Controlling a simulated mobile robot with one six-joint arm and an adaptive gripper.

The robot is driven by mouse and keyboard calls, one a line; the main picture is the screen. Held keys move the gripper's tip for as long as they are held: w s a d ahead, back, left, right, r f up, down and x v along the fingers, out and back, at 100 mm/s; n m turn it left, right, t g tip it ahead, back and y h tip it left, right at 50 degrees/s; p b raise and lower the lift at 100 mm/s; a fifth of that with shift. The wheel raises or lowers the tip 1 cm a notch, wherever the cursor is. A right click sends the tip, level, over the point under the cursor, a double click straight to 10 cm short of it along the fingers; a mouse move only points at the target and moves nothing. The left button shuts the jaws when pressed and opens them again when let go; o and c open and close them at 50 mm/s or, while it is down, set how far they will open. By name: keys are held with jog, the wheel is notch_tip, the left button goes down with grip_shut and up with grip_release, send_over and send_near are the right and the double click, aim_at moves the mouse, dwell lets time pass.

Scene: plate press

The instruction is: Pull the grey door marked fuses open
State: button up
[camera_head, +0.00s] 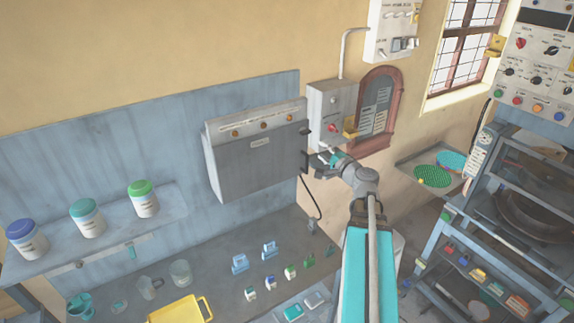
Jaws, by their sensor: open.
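The grey door (252,163) is the front of a box on the blue wall board, in the middle of the head view. A small label sits near its top, too small to read surely. The door looks shut. Dark fittings show at its right edge; I cannot tell which is a handle. My gripper (318,164) is open beside the door's lower right edge, with my arm reaching up from below. I cannot tell whether a fingertip touches the door, and nothing is seen between the fingers.
A grey switch box (328,105) with a red knob hangs just right of the door, close above my gripper. A shelf with several lidded jars (88,218) is at left. A bench below holds small bottles, beakers and a yellow tray (180,310). A rack (500,235) stands at right.

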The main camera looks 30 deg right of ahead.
jog(key=f+m+b, duration=0.1)
jog(key=f, duration=0.1)
jog(key=m+b, duration=0.9)
jog(key=m, duration=0.5)
send_near(308, 163)
jog(key=s+r, duration=0.1)
jog(key=s, duration=0.2)
jog(key=shift+s+d+f+m+b, duration=0.1)
jog(key=shift+f+m+b, duration=0.25)
jog(key=shift+m, duration=0.35)
jog(key=shift+d+f+m+b, duration=0.1)
jog(key=shift+f+m+b, duration=0.15)
jog(key=shift+m+b, duration=0.35)
jog(key=w, duration=0.9)
jog(key=w+a, duration=0.1)
jog(key=w, duration=0.3)
jog(key=shift+w+a, duration=0.1)
jog(key=shift+w, duration=0.3)
jog(key=shift+c, duration=0.2)
grip_shut()
